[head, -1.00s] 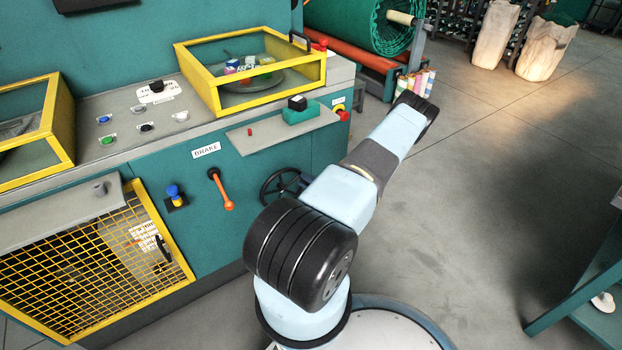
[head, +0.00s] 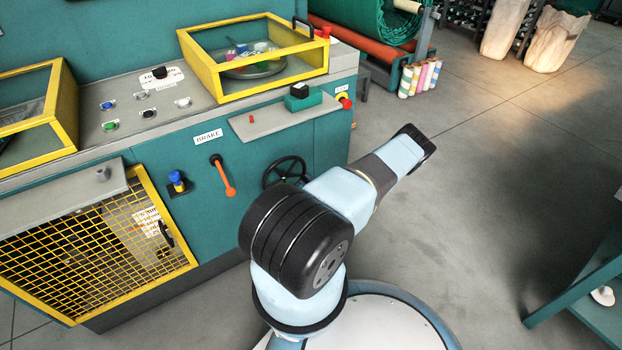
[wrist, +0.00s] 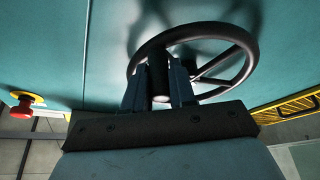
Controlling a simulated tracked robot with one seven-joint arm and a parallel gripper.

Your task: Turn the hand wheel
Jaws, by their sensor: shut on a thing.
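The dark hand wheel (head: 284,172) is mounted on the teal front panel of the machine, to the right of the brake lever. In the head view its lower part is hidden behind my arm. In the wrist view the wheel (wrist: 240,66) shows its rim, spokes and shadow on the panel. My gripper (wrist: 160,84) is at the near left part of the wheel, with its two fingers on either side of a dark upright part there, shut on it. The exact contact is dim. In the head view my gripper is hidden.
The orange brake lever (head: 222,175) and a blue knob (head: 177,182) sit left of the wheel. A small grey shelf (head: 285,121) juts out above it. A red button (wrist: 26,98) is on the panel at left in the wrist view.

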